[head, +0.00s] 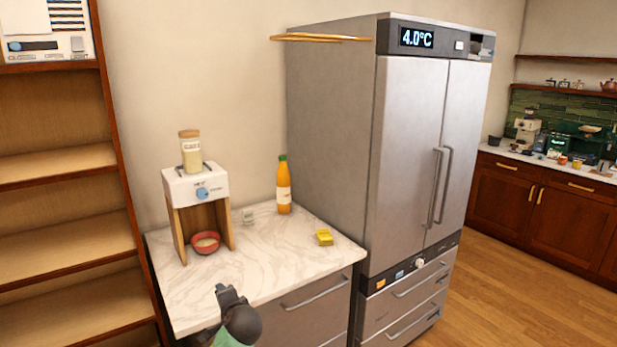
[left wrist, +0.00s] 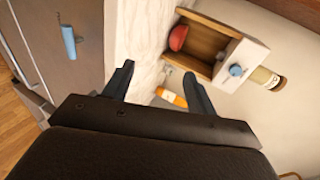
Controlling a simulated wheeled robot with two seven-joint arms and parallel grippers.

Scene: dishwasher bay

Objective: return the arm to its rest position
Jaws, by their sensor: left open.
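My left gripper (head: 222,293) shows at the bottom of the head view, in front of and above the near left part of the marble counter. In the left wrist view its two dark fingers (left wrist: 160,74) are spread apart, with nothing between them but counter and wall behind. My right gripper is in neither view.
On the marble counter (head: 290,262) stand a dispenser (head: 197,186) with a jar (head: 190,152) on top and a red bowl (head: 206,243) inside, an orange bottle (head: 284,188) and a yellow item (head: 324,238). A shelf (head: 60,165) is left; a tall fridge (head: 335,165) right.

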